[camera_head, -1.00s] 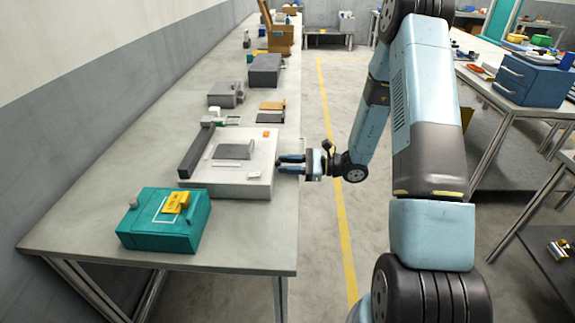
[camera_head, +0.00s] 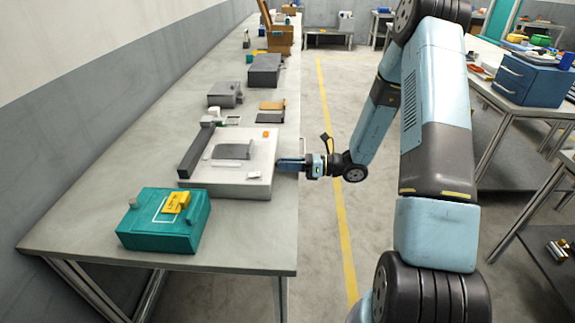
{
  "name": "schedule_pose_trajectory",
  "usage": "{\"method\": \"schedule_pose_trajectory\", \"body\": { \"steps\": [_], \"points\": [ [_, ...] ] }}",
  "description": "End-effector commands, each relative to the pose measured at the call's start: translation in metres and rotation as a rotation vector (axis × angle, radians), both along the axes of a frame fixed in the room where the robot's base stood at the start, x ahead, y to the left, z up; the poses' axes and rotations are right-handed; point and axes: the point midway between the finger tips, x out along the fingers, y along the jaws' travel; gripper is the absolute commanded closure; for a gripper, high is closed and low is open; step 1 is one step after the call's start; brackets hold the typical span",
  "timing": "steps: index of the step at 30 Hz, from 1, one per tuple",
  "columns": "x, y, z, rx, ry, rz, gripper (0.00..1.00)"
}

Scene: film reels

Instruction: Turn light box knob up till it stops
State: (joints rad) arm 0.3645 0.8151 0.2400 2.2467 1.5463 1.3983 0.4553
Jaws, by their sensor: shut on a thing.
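The light box (camera_head: 225,190) is a low white box on the long grey table, with a dark bar along its left side and a grey flat piece on top. How far the knob is turned cannot be seen. A small orange-red patch (camera_head: 266,134) shows on the box's top near the far right corner.
Grey boxes (camera_head: 264,72) stand farther back along the table (camera_head: 110,200). The floor right of the table is open. A blue drawer unit (camera_head: 530,80) sits on a table at the right.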

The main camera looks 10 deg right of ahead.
Motion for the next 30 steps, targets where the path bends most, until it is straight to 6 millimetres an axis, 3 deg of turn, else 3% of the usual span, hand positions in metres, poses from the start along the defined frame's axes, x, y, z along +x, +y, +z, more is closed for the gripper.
{"method": "schedule_pose_trajectory", "body": {
  "steps": [21,22,30],
  "points": [
    [0.0033,-0.0008,0.0015,0.016,0.071,-0.006,1.00],
    [0.0035,-0.0009,0.0015,0.016,0.071,-0.006,0.68],
    [0.0019,-0.0007,0.0007,0.015,0.073,-0.004,0.45]
  ]
}}
